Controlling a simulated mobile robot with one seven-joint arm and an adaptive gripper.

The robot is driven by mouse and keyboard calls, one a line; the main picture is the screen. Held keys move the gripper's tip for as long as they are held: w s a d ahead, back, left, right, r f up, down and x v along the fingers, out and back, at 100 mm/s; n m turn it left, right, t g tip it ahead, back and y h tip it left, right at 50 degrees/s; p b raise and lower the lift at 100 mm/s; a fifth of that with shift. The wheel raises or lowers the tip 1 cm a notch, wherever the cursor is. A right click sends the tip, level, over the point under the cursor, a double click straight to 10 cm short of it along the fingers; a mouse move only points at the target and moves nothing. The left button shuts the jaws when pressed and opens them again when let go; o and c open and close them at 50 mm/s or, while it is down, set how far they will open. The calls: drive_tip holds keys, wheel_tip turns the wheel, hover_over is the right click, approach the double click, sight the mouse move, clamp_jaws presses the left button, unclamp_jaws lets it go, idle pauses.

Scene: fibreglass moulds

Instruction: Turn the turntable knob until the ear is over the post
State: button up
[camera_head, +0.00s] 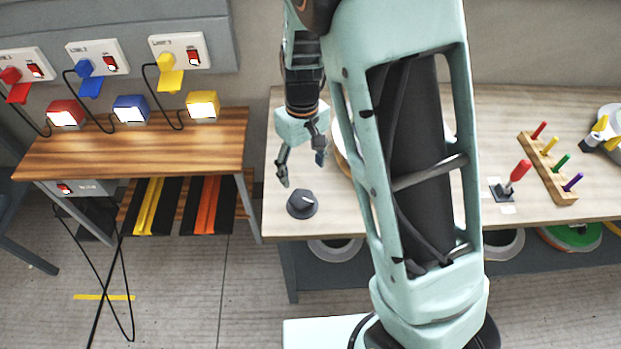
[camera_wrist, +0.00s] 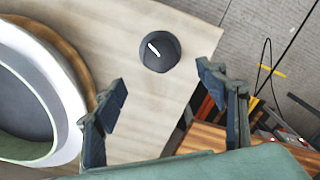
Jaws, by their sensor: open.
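The dark round knob (camera_head: 302,204) with a white pointer line sits near the table's front left corner. It also shows in the wrist view (camera_wrist: 160,50), where its line runs slantwise. My gripper (camera_head: 301,169) is open and empty, pointing down, just behind the knob in the head view. In the wrist view its fingers (camera_wrist: 160,78) are spread, with the knob beyond the gap between their tips, apart from both. The round wooden turntable (camera_wrist: 68,47) carries a white-rimmed grey mould (camera_wrist: 64,92), cut off at the left. My arm hides most of it in the head view. I cannot make out the ear or the post.
The table (camera_head: 282,224) has free room around the knob. A red-handled lever (camera_head: 519,171) and a wooden rack (camera_head: 547,168) of coloured pegs stand right of my arm. A lower wooden bench (camera_head: 130,155) with coloured lamp boxes stands to the left, across a gap.

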sight(300, 196)
drive_tip(key=shift+n, duration=0.9)
drive_tip(key=f, duration=0.7)
drive_tip(key=a+f, duration=0.1)
drive_tip(key=f, duration=0.3)
drive_tip(key=shift+w+f+p, duration=0.2)
drive_tip(key=shift+w+p, duration=0.1)
drive_tip(key=shift+p, duration=0.1)
drive_tip(key=c, duration=1.2)
drive_tip(key=shift+o, duration=0.2)
